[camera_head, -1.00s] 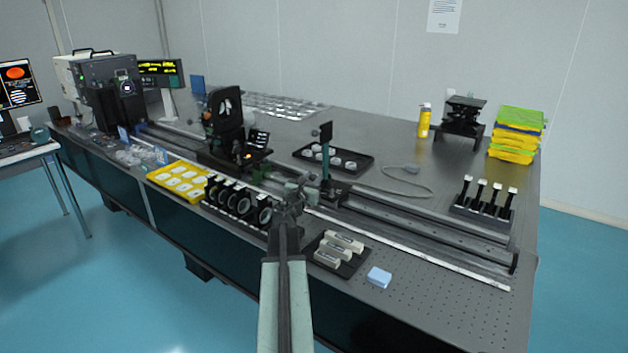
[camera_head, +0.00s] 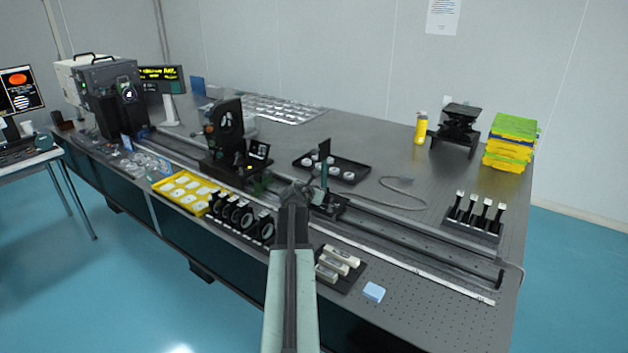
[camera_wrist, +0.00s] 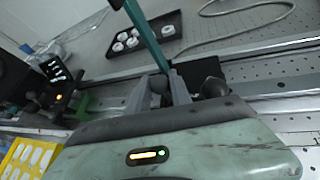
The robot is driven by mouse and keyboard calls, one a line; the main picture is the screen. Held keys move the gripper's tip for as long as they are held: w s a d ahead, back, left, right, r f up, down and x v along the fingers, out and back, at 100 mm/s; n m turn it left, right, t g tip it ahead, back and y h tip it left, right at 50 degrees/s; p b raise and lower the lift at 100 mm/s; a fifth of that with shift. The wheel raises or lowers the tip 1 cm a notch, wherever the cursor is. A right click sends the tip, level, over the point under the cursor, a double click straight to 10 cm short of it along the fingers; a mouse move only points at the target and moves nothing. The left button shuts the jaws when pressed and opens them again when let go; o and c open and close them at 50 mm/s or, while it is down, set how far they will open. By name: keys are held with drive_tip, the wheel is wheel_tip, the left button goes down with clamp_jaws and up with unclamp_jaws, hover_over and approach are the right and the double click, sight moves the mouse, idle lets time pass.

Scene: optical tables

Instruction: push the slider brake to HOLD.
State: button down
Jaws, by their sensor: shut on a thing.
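The slider is a dark carriage (camera_head: 331,208) on the long rail, with an upright green post (camera_head: 324,178) on it. In the wrist view the green post (camera_wrist: 148,35) runs down to the dark carriage (camera_wrist: 203,73). My gripper (camera_head: 306,188) is low at the left side of the slider. In the wrist view its two fingers (camera_wrist: 166,82) reach the foot of the post and are shut on a part of the slider. The exact contact is hidden. A dark round knob (camera_wrist: 214,88) shows right of the fingers. I cannot make out the brake's marking or setting.
A black tray with white round parts (camera_head: 335,168) lies behind the rail. A dark mount (camera_head: 225,140) stands left along it. Black ring holders (camera_head: 238,215), a yellow tray (camera_head: 183,190) and pale blocks (camera_head: 338,262) line the front. The right rail (camera_head: 430,235) is clear.

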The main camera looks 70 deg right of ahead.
drive_tip(key=d+r+y+p, duration=0.1)
drive_tip(key=p, duration=0.1)
drive_tip(key=shift+s+d+y+p, duration=0.1)
drive_tip(key=shift+d+y+p, duration=0.05)
drive_tip(key=shift+y+p, duration=0.25)
drive_tip(key=y+p, duration=0.1)
drive_tip(key=d+y+p, duration=0.1)
drive_tip(key=shift+s+f+m+t+p, duration=0.15)
drive_tip(key=shift+f+m+t+p, duration=0.15)
drive_tip(key=shift+f+m+p, duration=0.1)
drive_tip(key=shift+s+d+f+t+y+p, duration=0.1)
drive_tip(key=shift+d+f+t+y+p, duration=0.1)
drive_tip(key=shift+y+p, duration=0.4)
drive_tip(key=shift+s+d+f+t+y+p, duration=0.1)
drive_tip(key=shift+d+f+y+p, duration=0.2)
drive_tip(key=shift+y, duration=0.5)
drive_tip(key=shift+a, duration=0.2)
drive_tip(key=c, duration=1.2)
unclamp_jaws()
drive_tip(key=shift+r, duration=0.1)
